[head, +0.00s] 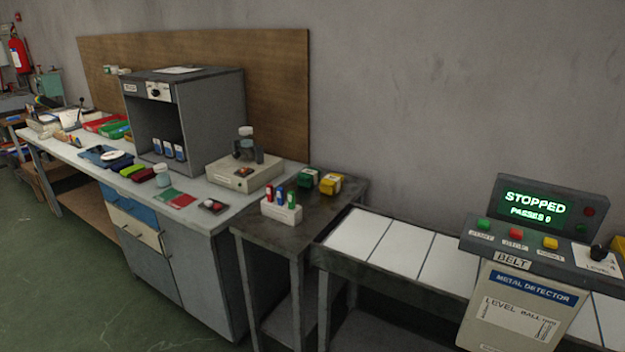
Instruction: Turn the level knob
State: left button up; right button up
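The level knob (597,252) is a small black knob on a white plate at the right end of the belt's control panel (530,250). The plate carries a label that seems to read "LEVEL" with a number. The display (535,208) reads "STOPPED" and "PASSES 0" in green. My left gripper is not in view.
Green, red and yellow buttons (515,234) line the panel left of the knob. The metal detector housing (522,305) stands below it. The white belt (400,250) is empty. A workbench (225,205) with a grey cabinet and many small items fills the left.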

aim_at(598, 253)
jog(key=z, duration=1.25)
